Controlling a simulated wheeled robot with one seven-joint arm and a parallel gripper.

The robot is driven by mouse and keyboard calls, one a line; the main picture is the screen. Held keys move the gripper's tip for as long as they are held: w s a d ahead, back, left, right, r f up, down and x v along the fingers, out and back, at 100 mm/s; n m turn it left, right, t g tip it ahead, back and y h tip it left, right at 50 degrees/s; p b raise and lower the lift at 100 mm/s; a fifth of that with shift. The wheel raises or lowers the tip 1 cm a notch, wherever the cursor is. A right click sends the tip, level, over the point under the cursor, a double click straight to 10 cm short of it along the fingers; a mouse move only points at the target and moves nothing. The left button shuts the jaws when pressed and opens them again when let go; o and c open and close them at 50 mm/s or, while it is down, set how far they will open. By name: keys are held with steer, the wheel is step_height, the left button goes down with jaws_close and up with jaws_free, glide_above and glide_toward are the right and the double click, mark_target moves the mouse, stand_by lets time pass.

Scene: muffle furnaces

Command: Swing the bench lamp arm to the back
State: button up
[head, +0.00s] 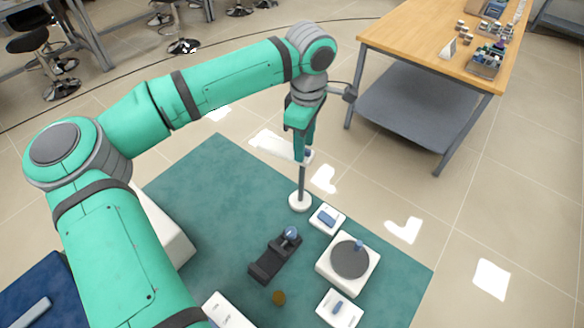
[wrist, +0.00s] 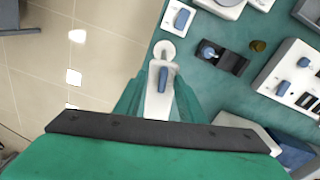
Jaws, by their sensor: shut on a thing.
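The bench lamp has a round white base (head: 299,202) and a grey upright post (head: 301,182) near the far edge of the teal bench. A blue grip (head: 309,153) shows on the arm close to my gripper (head: 302,150). In the wrist view the white arm (wrist: 158,102) and blue grip (wrist: 161,80) lie between the fingers of my gripper (wrist: 158,92). My gripper is shut on the lamp arm; the exact contact is partly hidden.
On the teal bench (head: 210,165) stand a small blue-switch box (head: 327,218), a black holder (head: 268,266), a round-plate device (head: 350,262), another switch box (head: 339,308) and a brown knob (head: 279,298). A wooden table (head: 420,40) stands behind right. Open floor lies beyond the bench.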

steer(key=f, duration=0.1)
steer(key=s+f, duration=0.1)
steer(key=shift+d+f, duration=0.15)
steer(key=shift+f, duration=0.25)
steer(key=shift+w+r, duration=0.15)
steer(key=shift+r, duration=0.75)
steer(key=shift+c, duration=0.9)
steer(key=shift+w+r, duration=0.15)
steer(key=shift+r, duration=0.7)
steer(key=shift+a+r, duration=0.2)
steer(key=shift+r, duration=1.6)
steer(key=shift+w+a, duration=0.1)
